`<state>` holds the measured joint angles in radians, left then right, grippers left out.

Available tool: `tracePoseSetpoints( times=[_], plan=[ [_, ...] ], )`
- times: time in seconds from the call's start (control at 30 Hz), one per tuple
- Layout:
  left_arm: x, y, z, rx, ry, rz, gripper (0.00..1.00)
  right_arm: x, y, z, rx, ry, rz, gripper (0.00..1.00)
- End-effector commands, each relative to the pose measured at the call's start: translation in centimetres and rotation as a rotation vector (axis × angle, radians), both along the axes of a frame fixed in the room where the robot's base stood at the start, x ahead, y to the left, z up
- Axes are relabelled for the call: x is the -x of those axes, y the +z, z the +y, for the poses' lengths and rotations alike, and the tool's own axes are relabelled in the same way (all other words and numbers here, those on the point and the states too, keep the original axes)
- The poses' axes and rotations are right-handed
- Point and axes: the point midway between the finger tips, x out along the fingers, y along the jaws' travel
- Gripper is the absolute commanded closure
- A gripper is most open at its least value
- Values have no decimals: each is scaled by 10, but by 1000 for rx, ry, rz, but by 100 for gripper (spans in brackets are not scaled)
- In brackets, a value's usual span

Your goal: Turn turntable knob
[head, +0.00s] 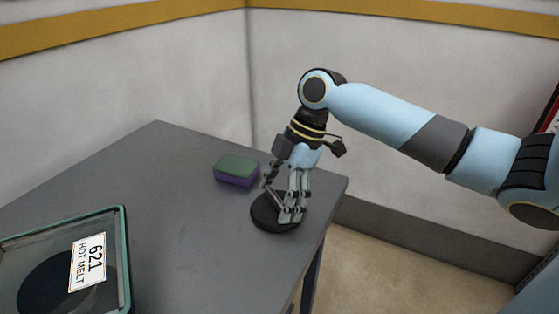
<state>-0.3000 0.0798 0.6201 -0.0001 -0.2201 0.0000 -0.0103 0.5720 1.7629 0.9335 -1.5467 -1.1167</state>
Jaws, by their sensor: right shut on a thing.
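A flat round black piece (262,216), which looks like the turntable knob, sits on the grey table near its right edge. My right gripper (287,213) comes down over it from above, pointing down. Its fingers are shut on the knob and hide its middle and right part. A glass-sided case with a teal frame (125,262) stands at the lower left. A dark round disc (42,288) shows inside it and may be the turntable. My left gripper is out of view.
A green and purple sponge (236,170) lies just left of and behind my right gripper. The table (190,235) is bare between case and knob. White walls stand behind.

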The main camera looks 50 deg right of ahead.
Motion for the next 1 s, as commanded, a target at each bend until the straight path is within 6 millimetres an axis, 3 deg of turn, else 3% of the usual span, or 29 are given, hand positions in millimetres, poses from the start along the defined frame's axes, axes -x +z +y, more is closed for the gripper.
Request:
tracePoseSetpoints(
  times=[0.2,0.23,0.33,0.73,1.0],
  plan=[
    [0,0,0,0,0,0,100,1,-1,1,-3,-1,3,50],
    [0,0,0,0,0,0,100,1,-1,1,-3,-1,2,14],
    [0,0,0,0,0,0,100,1,-1,1,-2,-1,2,1],
    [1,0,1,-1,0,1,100,1,8,-4,2,-1,-1,0],
    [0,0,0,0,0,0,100,8,61,-25,8,2,-1,0]
  ],
)
